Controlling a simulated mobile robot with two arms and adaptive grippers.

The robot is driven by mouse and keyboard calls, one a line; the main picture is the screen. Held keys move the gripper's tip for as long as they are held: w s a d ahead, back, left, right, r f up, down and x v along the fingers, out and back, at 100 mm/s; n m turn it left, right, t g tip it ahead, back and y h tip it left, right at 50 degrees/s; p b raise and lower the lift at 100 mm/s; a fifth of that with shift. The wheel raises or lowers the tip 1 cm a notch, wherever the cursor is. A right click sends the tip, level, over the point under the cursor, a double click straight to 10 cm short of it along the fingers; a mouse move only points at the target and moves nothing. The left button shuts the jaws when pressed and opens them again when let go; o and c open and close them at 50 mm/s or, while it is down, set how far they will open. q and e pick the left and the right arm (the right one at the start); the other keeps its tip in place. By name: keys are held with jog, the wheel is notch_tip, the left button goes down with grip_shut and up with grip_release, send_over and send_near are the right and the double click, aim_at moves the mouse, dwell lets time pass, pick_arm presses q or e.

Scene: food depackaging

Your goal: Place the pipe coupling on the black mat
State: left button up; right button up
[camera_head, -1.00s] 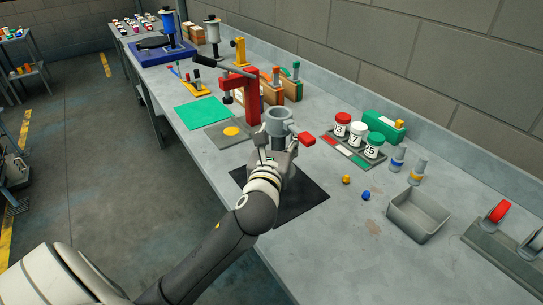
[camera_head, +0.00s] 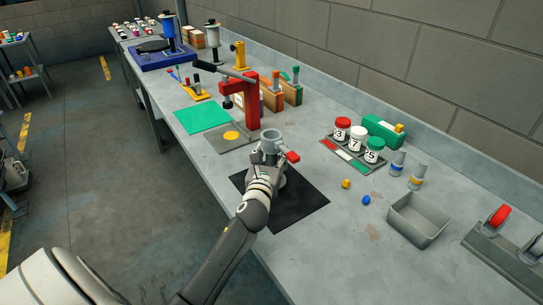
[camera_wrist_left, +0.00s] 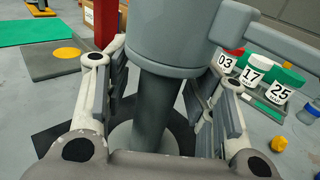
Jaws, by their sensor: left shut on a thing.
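The pipe coupling (camera_head: 271,143) is a grey upright cylinder with a wide top and a side lever ending in a red grip (camera_head: 292,157). My left gripper (camera_head: 268,164) is shut on its narrower stem. In the left wrist view the coupling (camera_wrist_left: 170,40) stands between the two fingers (camera_wrist_left: 158,95), with a round grey base below. The black mat (camera_head: 302,203) lies flat on the bench, and the coupling is over its far part. The arm hides part of the mat. I cannot tell whether the base touches the mat.
A red press (camera_head: 252,103) stands behind the mat, near a grey plate with a yellow disc (camera_head: 231,135). Numbered jars (camera_head: 357,138) stand to the right. A blue knob (camera_head: 366,200), a yellow knob (camera_head: 346,184) and an open grey bin (camera_head: 418,218) are right of the mat.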

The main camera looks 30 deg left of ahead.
pick_arm(q)
jog(key=shift+f, duration=0.25)
jog(key=o, duration=1.3)
jog(key=shift+o, duration=0.2)
pick_arm(e)
jog(key=shift+d, duration=0.45)
